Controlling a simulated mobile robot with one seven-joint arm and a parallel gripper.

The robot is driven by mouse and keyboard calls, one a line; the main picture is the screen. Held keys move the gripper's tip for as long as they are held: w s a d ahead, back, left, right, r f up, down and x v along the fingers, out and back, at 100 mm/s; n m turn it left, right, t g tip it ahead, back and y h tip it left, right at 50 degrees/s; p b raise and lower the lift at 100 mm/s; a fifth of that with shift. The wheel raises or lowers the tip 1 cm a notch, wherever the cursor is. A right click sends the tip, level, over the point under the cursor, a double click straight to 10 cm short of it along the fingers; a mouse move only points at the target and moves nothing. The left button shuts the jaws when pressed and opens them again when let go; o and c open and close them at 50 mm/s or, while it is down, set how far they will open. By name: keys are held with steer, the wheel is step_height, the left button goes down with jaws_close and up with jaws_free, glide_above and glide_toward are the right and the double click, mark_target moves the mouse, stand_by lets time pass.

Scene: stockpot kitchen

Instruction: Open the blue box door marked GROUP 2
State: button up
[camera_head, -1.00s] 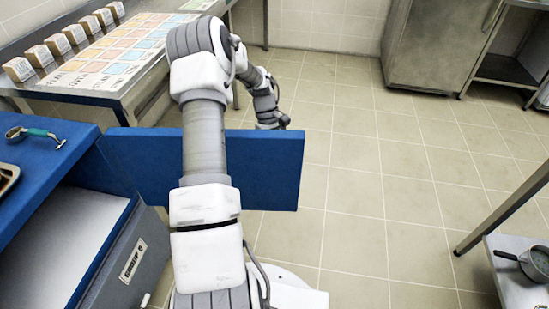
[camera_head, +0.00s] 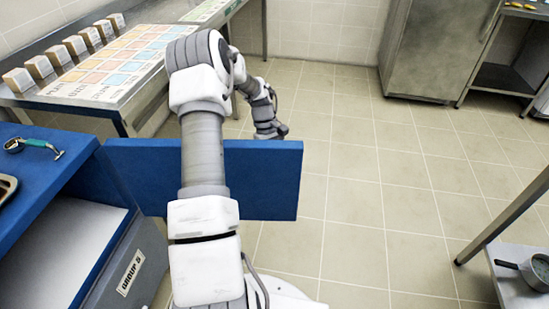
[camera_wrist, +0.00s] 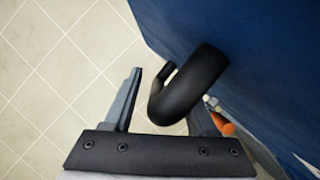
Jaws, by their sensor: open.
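The blue door (camera_head: 262,178) stands swung out from the blue-topped box (camera_head: 62,180), reaching right across the floor. In the wrist view the door (camera_wrist: 250,50) fills the upper right, with a black curved handle (camera_wrist: 190,85) on its face. My gripper (camera_wrist: 172,88) is open, one finger to the left of the handle and the other partly hidden behind it on the right. I cannot tell whether either finger touches it. In the head view my arm crosses over the door and the fingertips are hidden behind it. A label (camera_head: 131,271) on the box's grey front reads GROUP, its number unclear.
A metal table (camera_head: 110,110) with coloured cards (camera_head: 125,62) and several small boxes (camera_head: 43,69) stands at the back left. A steel cabinet (camera_head: 437,50) is at the back right. A shelf with a pan (camera_head: 537,270) is at right. The middle floor is clear.

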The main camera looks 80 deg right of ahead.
steer(key=p+v, duration=0.4)
steer(key=v, duration=1.3)
steer(key=shift+r, duration=0.2)
